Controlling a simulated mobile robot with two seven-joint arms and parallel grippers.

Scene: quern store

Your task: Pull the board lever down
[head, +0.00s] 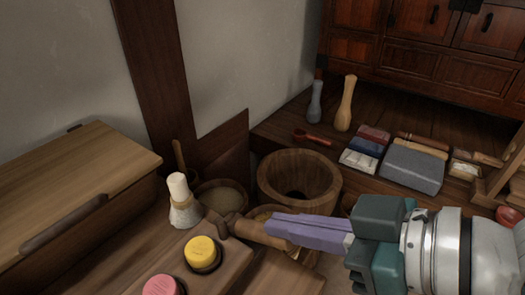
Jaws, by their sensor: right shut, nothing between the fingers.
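The board (218,262) is a wooden block at the bottom centre, with a yellow round button (202,251) and a pink round button (160,287) on it. A brown wooden lever (252,232) sticks out to the right from a pivot at the board's far corner. My right gripper (270,226) comes in from the right, with its purple fingers shut and empty. Its fingertips overlap the lever's outer part in the picture and hide some of it; I cannot tell whether they touch. My left gripper is not in view.
A wooden bucket (298,182) and a bowl of grain (222,198) stand beyond. A grey stone block (411,168), small boxes and two pestles are on the shelf at the back right.

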